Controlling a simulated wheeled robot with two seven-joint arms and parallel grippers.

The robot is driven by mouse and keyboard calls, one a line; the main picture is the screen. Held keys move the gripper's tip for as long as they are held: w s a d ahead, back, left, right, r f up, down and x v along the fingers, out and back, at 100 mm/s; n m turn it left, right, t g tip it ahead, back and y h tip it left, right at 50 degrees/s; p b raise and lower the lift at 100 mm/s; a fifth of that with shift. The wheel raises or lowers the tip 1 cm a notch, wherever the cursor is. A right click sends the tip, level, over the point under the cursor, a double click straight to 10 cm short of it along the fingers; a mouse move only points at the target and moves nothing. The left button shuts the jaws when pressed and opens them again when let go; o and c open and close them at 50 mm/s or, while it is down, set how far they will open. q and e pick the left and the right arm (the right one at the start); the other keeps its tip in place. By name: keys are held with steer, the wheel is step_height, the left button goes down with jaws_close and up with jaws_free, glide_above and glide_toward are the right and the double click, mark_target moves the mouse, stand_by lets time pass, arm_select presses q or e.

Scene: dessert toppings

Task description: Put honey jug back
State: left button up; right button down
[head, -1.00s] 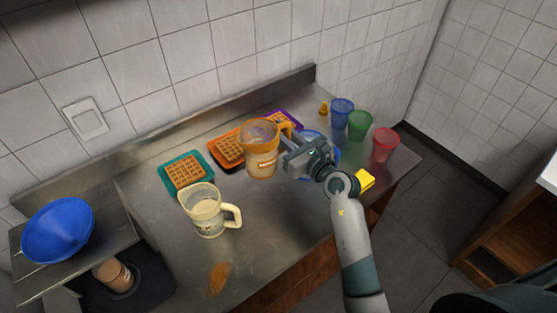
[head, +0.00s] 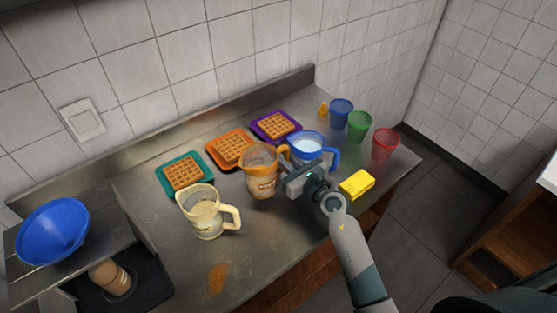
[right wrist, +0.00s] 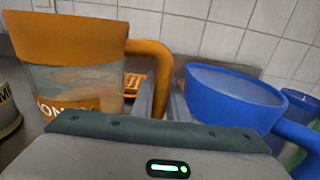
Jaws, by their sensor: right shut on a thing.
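The honey jug (head: 263,178) is clear with an orange rim and handle and stands upright in front of the orange waffle plate. In the right wrist view the honey jug (right wrist: 75,80) shows part of its label at the left. My right gripper (head: 292,182) is shut on its orange handle (right wrist: 155,58), to the jug's right. I cannot tell whether the jug's base touches the counter. My left gripper is not in view.
A cream jug (head: 203,213) stands to the left and a blue jug (head: 308,147) close behind right. Waffles lie on teal (head: 163,180), orange (head: 210,152) and purple (head: 262,139) plates. A yellow sponge (head: 356,185), several cups and an orange-brown spill (head: 217,280) are on the counter.

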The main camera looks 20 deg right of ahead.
steer(key=shift+f+b, duration=0.55)
steer(key=shift+f, duration=1.05)
steer(key=shift+f, duration=0.15)
steer(key=c, duration=2)
jaws_free()
steer(key=shift+f, duration=0.1)
steer(key=b+v, duration=0.2)
steer(key=v, duration=0.9)
steer(key=shift+s+d+r, duration=0.15)
steer(key=shift+s+r, duration=0.1)
steer(key=shift+s, duration=0.3)
